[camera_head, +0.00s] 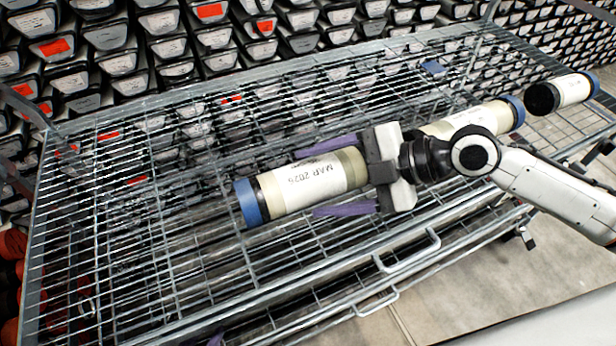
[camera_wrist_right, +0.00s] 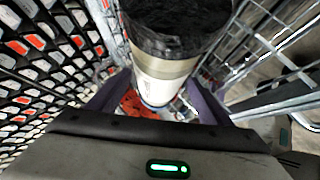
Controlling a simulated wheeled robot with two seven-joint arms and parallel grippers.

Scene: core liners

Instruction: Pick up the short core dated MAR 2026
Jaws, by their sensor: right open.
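The short core (camera_head: 305,187) is a pale cylinder with a blue cap at its left end and a white label reading MAR 2026. It lies on the wire shelf in the head view. My right gripper (camera_head: 335,180) is open, with one purple finger on each side of the core's right part. In the right wrist view the core (camera_wrist_right: 165,75) shows between the purple fingers (camera_wrist_right: 160,103), its dark end towards the camera. I cannot tell whether the fingers touch it. My left gripper is not in view.
The wire shelf (camera_head: 120,270) has a raised rim. Another pale core (camera_head: 478,118) with a blue cap lies to the right, partly behind my right arm. A third core (camera_head: 562,93) lies at far right. Racks of core trays (camera_head: 120,60) stand behind. The shelf's left part is clear.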

